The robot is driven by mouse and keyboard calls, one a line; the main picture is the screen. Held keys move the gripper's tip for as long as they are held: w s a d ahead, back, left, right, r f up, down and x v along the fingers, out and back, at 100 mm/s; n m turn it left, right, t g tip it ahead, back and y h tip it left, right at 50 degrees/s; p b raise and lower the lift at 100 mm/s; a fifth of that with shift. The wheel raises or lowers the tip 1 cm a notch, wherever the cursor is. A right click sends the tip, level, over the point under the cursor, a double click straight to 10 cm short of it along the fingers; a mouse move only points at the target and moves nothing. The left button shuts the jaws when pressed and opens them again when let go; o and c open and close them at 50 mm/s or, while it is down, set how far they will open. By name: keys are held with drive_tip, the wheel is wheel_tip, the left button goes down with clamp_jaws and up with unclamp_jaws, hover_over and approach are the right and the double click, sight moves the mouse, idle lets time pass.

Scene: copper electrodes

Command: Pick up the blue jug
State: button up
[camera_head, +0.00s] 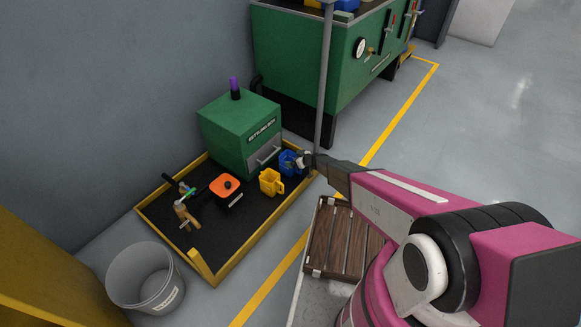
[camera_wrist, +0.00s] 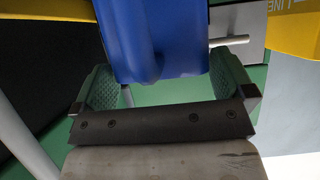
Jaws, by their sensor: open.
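The blue jug (camera_head: 289,163) stands on the black tray beside the green settling box, near the tray's right edge. In the wrist view the blue jug (camera_wrist: 155,35) fills the top middle, with a rounded ridge, perhaps its handle, pointing toward my gripper. My gripper (camera_head: 306,160) is right at the jug's right side in the head view. In the wrist view my gripper (camera_wrist: 161,66) is open, its green padded fingers on either side of the jug's near part. I cannot tell whether either finger touches it. The jug's far side is hidden.
A yellow jug (camera_head: 271,182) stands close by on the tray (camera_head: 215,271). The green settling box (camera_head: 232,137) is behind, and a grey post (camera_head: 324,90) rises close to my gripper. An orange-topped item (camera_head: 224,186), a grey bucket (camera_head: 145,283) and a wooden pallet (camera_head: 335,245) are around.

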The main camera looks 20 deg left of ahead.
drive_tip(key=shift+c, duration=0.3)
drive_tip(key=c, duration=0.8)
